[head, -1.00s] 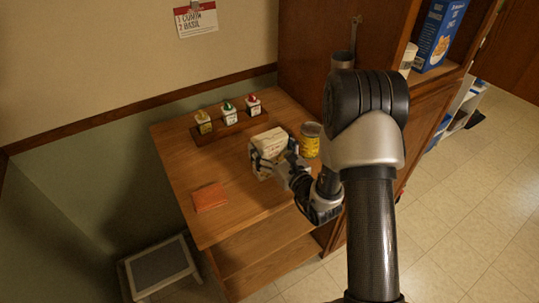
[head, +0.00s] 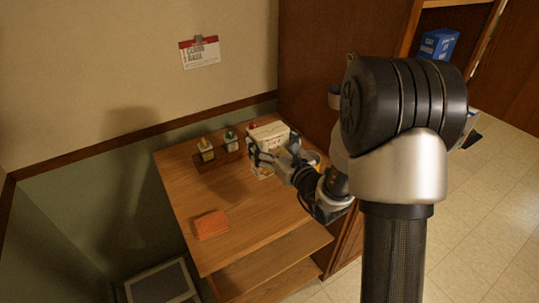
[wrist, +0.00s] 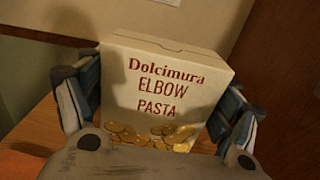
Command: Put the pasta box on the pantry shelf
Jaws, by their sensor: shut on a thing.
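The pasta box (head: 268,133) is a cream carton with red and dark lettering and a picture of pasta. It is upright, slightly tilted in the picture, and appears raised above the wooden table. My gripper (head: 268,155) is shut on it. In the wrist view, the pasta box (wrist: 165,75) faces me between the two fingers of my gripper (wrist: 158,112), one at each side; its lower edge is hidden. The tall wooden pantry cabinet (head: 320,50) stands at the right. Its open shelf part shows at upper right, partly hidden by my arm.
A yellow can (head: 313,158) is mostly hidden by my arm. An orange cloth (head: 210,224) lies at the table's front left. A blue box (head: 437,44) stands in the cabinet. A step stool (head: 160,283) is below.

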